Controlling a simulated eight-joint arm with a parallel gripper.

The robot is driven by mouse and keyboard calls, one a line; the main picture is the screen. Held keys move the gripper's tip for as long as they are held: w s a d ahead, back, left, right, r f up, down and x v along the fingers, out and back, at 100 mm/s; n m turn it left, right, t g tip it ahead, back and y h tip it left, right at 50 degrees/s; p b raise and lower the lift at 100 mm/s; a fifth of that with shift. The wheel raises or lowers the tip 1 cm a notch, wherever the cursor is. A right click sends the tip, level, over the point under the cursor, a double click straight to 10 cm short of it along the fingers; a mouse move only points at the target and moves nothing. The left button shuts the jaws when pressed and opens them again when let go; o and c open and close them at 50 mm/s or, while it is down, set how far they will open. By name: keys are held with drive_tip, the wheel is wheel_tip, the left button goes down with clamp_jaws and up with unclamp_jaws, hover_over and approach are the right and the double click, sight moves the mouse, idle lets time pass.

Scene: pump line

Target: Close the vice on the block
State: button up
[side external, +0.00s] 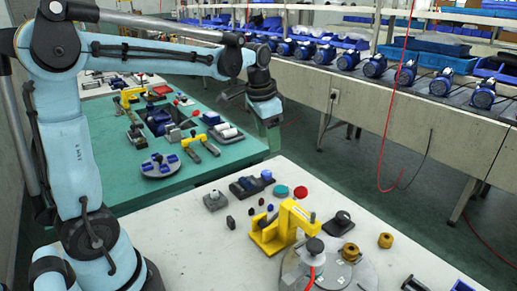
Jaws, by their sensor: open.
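A small dark vice-like fixture (246,187) lies on the white table, near its far edge. My gripper (271,140) hangs in the air in the upper middle of the picture, above and apart from the fixture. It is open, with nothing seen in it. Its fingertips are small and hard to make out.
A yellow clamp (283,228) and a round grey plate (352,271) stand nearer on the white table (190,245). A green table (215,164) with other fixtures lies behind. Blue pumps line the back conveyor.

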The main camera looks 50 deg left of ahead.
drive_tip(key=s+d+f+n+t, duration=0.2)
drive_tip(key=s+d, duration=0.6)
drive_tip(key=s, duration=0.4)
drive_tip(key=shift+d+f+n+t+h, duration=0.35)
drive_tip(key=shift+f+t, duration=0.45)
drive_tip(key=shift+t, duration=0.4)
drive_tip(key=n+g+y, duration=0.2)
drive_tip(key=n+g, duration=0.1)
drive_tip(key=n, duration=0.1)
hover_over(266, 172)
drive_tip(key=s+d, duration=0.2)
drive_tip(key=s, duration=0.3)
drive_tip(key=f, duration=0.2)
drive_tip(key=shift+h, duration=0.25)
drive_tip(key=x, duration=1.1)
drive_tip(key=shift+w+a, duration=0.2)
drive_tip(key=shift+w, duration=0.15)
